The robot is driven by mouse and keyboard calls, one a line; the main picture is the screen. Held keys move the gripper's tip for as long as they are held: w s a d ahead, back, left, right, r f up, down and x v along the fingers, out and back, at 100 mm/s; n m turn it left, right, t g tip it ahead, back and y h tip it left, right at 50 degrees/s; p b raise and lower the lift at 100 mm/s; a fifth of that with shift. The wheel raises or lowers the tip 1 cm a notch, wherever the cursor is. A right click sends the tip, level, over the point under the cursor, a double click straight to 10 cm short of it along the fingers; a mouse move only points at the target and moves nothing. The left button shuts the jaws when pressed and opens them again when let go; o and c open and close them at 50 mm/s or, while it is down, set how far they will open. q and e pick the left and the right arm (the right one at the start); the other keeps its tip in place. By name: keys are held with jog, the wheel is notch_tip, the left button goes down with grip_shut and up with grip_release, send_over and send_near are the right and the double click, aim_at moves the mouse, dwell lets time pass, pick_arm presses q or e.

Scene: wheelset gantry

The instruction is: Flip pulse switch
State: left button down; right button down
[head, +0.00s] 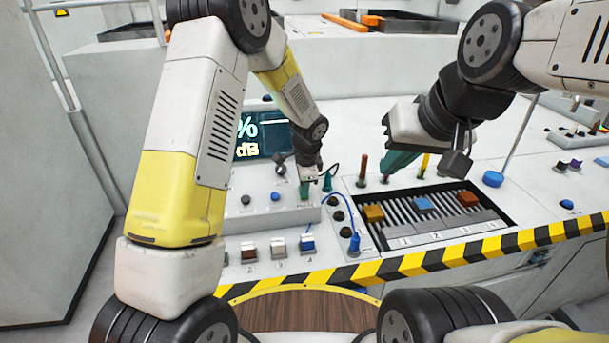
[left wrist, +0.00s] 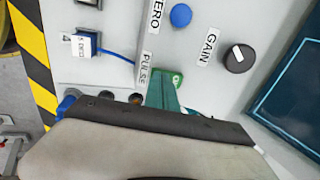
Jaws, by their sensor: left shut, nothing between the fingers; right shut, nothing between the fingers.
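My left gripper (head: 304,192) is shut, with its teal fingers pointing down at the upper right of the raised control panel. In the left wrist view its teal fingertips (left wrist: 163,92) are at the PULSE label (left wrist: 146,77). A small green part (left wrist: 178,77), seemingly the pulse switch, shows right beside the fingertips. The fingers partly hide it, and I cannot tell whether they touch it or which way it is set. My right gripper (head: 398,163) is shut and empty, held above the slotted rack on the right.
A blue ZERO button (left wrist: 181,15) and a GAIN knob (left wrist: 239,58) are close to the left gripper. A screen (head: 262,140) stands behind. Several small switches (head: 278,246) line the front. A slotted rack (head: 430,215) and a striped front edge (head: 440,256) lie right.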

pick_arm(q)
jog(key=shift+s+f, duration=0.6)
jog(key=shift+f, duration=0.2)
pick_arm(e)
jog(key=shift+s, duration=0.15)
pick_arm(q)
jog(key=shift+w, duration=0.1)
jog(key=shift+w+a+r, duration=0.2)
jog(key=shift+w+r, duration=0.2)
jog(key=shift+w, duration=0.35)
pick_arm(e)
jog(key=shift+s, duration=0.1)
pick_arm(q)
jog(key=shift+r, duration=0.35)
jog(key=v, duration=1.4)
jog(key=shift+s+d, duration=0.25)
jog(key=shift+s, duration=0.05)
pick_arm(e)
jog(key=shift+a, duration=0.35)
